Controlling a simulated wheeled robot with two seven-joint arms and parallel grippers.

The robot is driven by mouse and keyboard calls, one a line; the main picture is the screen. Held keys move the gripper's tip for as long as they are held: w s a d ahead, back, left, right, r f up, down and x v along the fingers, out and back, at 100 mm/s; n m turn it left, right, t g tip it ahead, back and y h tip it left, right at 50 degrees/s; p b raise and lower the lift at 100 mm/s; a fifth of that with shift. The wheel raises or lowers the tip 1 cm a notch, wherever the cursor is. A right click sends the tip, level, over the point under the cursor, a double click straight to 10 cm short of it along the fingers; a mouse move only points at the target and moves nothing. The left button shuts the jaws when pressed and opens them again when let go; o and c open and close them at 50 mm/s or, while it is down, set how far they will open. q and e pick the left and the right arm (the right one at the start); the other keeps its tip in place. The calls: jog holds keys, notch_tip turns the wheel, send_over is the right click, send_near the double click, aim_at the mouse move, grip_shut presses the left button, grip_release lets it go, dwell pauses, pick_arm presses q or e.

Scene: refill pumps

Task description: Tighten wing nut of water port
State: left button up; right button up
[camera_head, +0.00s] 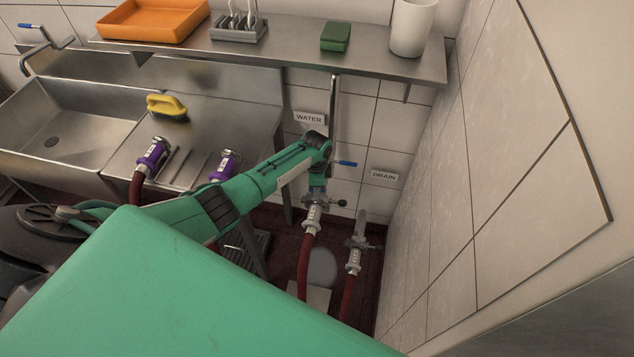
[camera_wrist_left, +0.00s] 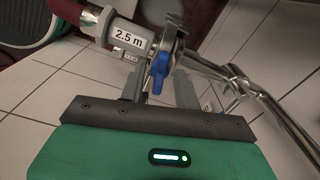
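The water port, under the WATER sign (camera_head: 309,118), has a metal clamp (camera_head: 316,202) joining it to a hose with a grey end fitting (camera_head: 311,222). In the left wrist view, this hose end (camera_wrist_left: 128,37) reads "2.5 m" and meets the clamp (camera_wrist_left: 172,42). A blue wing nut (camera_wrist_left: 158,72) sits on the clamp, pointing toward my gripper. My left gripper (camera_wrist_left: 160,88) is open, with one finger on each side of the wing nut and a gap showing at the right. In the head view, my left gripper (camera_head: 318,186) is just above the clamp and partly hides it. My right gripper is not in view.
The drain port's clamp (camera_head: 358,244) and hose stand close to the right, below the DRAIN sign (camera_head: 385,175). A blue valve lever (camera_head: 345,163) is on the pipe beside my wrist. The tiled wall (camera_head: 440,200) limits room at right. A steel sink (camera_head: 60,130) stands left.

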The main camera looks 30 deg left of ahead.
pick_arm(q)
notch_tip(320, 180, up, 14)
jog(key=b, duration=0.1)
jog(key=shift+b, duration=0.35)
jog(key=shift+s+f, duration=0.1)
jog(key=shift+f, duration=0.05)
